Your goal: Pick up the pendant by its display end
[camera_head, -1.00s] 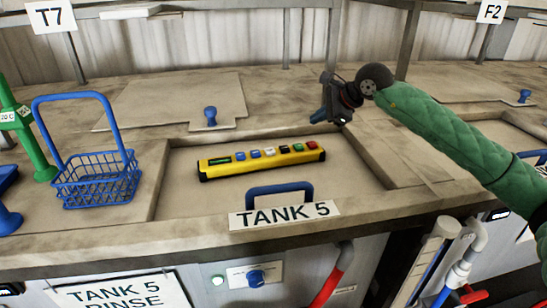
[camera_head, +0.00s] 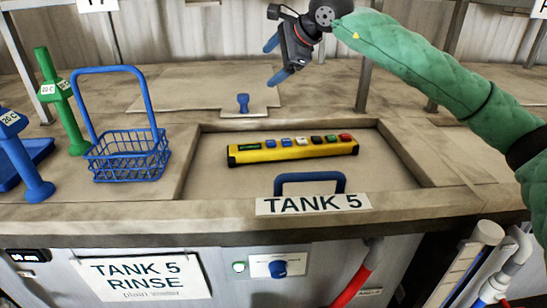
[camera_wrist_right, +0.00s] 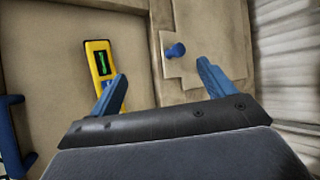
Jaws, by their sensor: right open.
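The yellow pendant (camera_head: 292,149) lies flat on the recessed lid of tank 5, with its small green-lit display at its left end and several coloured buttons along it. In the right wrist view the display end of the pendant (camera_wrist_right: 98,62) shows at left, just beyond the left fingertip; the rest is hidden behind that finger and the gripper body. My right gripper (camera_head: 274,61) is open and empty, raised above and behind the pendant, over the back part of the bench. Its two blue fingers (camera_wrist_right: 162,80) stand wide apart. My left gripper is not in view.
A blue handle (camera_head: 310,180) stands at the lid's front, close to the pendant. A blue knob (camera_head: 243,101) is on a plate behind it. A blue wire basket (camera_head: 128,160) and a green post (camera_head: 62,100) stand left. Bare lid lies right of the pendant.

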